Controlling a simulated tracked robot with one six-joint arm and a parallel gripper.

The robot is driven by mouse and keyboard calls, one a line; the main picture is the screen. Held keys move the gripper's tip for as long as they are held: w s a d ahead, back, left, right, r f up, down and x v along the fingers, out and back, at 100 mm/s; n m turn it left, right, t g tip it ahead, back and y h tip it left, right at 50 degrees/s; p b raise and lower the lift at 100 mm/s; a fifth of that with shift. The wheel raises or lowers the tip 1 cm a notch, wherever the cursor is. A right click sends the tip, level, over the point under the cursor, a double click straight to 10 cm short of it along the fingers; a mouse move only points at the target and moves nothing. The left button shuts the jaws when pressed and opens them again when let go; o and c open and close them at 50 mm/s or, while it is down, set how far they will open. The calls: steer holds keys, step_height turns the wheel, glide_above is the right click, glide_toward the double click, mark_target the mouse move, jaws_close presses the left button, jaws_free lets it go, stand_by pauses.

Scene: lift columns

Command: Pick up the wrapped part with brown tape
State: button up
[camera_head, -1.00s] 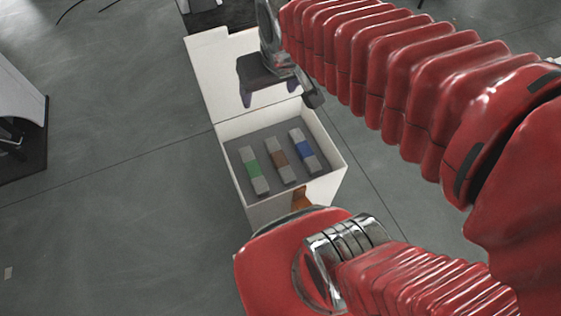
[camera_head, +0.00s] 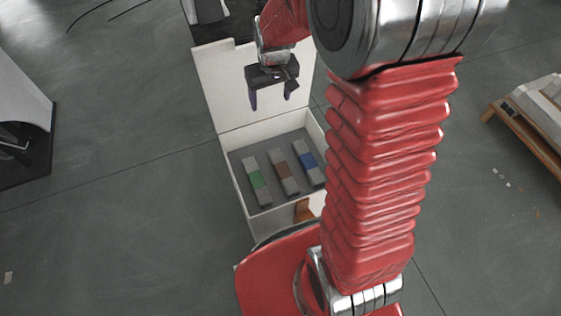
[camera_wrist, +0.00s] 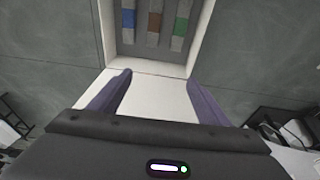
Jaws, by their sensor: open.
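The wrapped part with brown tape (camera_head: 285,172) is a grey bar with a brown band, lying in the middle of three bars in a white box. It also shows in the wrist view (camera_wrist: 154,24), cut off by the top edge. The part with green tape (camera_head: 257,180) lies to its left and the part with blue tape (camera_head: 309,164) to its right in the head view. My gripper (camera_head: 271,101) is open and empty, above and apart from the parts, in front of the box's raised lid. Its two fingers show in the wrist view (camera_wrist: 156,92).
The white box (camera_head: 226,168) has a grey inside and a raised white lid (camera_head: 224,82) at its far side. My red arm covers its right edge in the head view. A wooden pallet (camera_head: 530,137) stands at the right. Grey floor (camera_head: 120,210) is clear at the left.

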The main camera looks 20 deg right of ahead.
steer(key=w+d+f+g, duration=0.1)
steer(key=w+d+f, duration=0.1)
steer(key=f, duration=0.6)
steer(key=w+d+f, duration=0.1)
steer(key=w+f, duration=0.1)
steer(key=f, duration=0.7)
steer(key=g, duration=0.2)
glide_above(283, 169)
step_height(283, 169, down, 18)
steer(key=shift+s+d+f, duration=0.15)
steer(key=shift+d+f, duration=0.05)
steer(key=shift+f, duration=0.4)
steer(key=shift+f, duration=0.1)
steer(key=shift+f, duration=4.2)
steer(key=shift+f, duration=0.1)
steer(key=shift+a+f, duration=0.2)
steer(key=shift+f, duration=2.3)
